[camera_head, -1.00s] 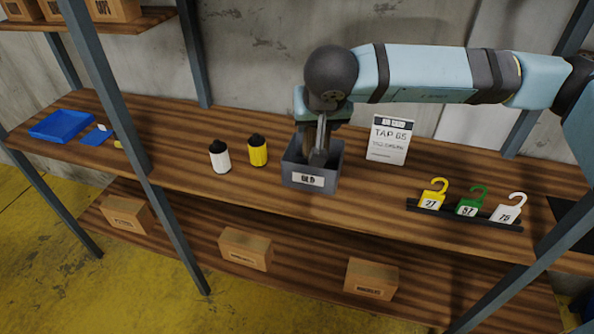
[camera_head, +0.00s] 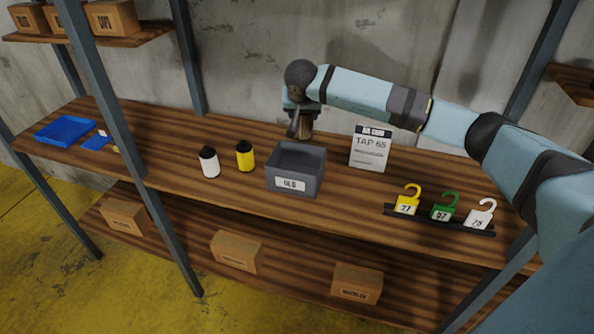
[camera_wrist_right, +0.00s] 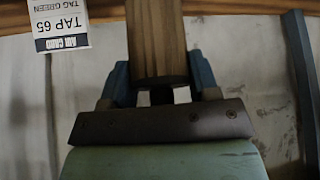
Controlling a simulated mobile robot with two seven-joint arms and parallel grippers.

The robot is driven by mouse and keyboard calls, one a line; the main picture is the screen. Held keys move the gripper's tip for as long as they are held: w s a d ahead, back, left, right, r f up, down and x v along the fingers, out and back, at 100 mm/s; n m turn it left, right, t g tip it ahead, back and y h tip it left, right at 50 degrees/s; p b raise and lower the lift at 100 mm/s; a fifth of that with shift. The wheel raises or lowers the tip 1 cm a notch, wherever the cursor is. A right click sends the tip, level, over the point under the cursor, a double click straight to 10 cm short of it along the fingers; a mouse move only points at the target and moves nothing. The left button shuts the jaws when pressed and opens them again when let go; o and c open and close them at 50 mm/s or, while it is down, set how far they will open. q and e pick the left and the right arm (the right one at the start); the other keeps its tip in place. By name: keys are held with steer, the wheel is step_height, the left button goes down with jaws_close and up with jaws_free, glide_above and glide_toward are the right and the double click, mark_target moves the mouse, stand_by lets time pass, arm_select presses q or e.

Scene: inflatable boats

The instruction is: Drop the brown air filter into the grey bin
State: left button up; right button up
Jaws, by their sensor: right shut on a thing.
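The grey bin (camera_head: 293,183), labelled "OLD", stands on the wooden shelf in the middle of the head view. Its open top shows, and I see nothing brown inside it. My right gripper (camera_head: 303,128) is above and behind the bin's back edge, clear of its opening in the picture. It is shut on the brown air filter (camera_head: 308,117), which is partly hidden by the fingers. In the right wrist view the filter (camera_wrist_right: 157,40) is a brown, round-ended body between the two fingers. My left gripper is not in view.
A white bottle (camera_head: 210,165) and a yellow bottle (camera_head: 245,157) stand left of the bin. A white card (camera_head: 371,150) stands to its right. A rack of numbered tags (camera_head: 445,207) is at front right, a blue tray (camera_head: 65,131) at far left.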

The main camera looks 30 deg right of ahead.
mark_target(303, 129)
steer(key=shift+f+b, duration=1.55)
steer(key=shift+f, duration=1.4)
steer(key=o, duration=1)
steer(key=b+v, duration=0.1)
steer(key=v, duration=1.3)
steer(key=shift+b, duration=0.3)
steer(key=shift+f, duration=0.1)
